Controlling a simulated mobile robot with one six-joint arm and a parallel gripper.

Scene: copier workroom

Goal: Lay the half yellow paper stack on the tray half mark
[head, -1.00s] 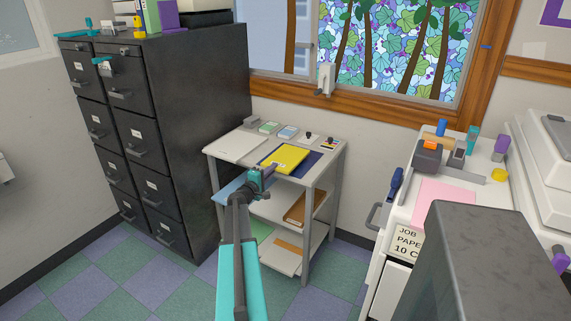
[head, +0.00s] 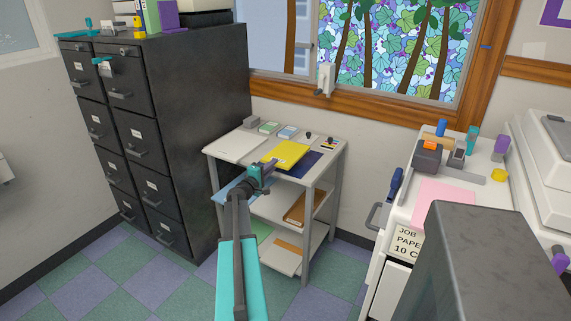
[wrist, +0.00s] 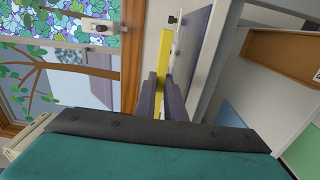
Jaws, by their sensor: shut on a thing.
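The yellow paper stack (head: 285,154) is over the top of a small white stand, above a dark blue mat (head: 305,164). My gripper (head: 268,170) is shut on the stack's near edge. In the wrist view the yellow stack (wrist: 165,50) shows edge-on between my two fingers (wrist: 165,98), apart from the stand's surface. The stack looks slightly tilted in the head view. I cannot make out a tray with a half mark in either view.
The stand's top (head: 225,151) also holds a white sheet or pad, small green and blue pads and small dark items at the back. A dark filing cabinet (head: 190,120) stands left. A white unit with pink paper (head: 447,196) stands right, a window behind.

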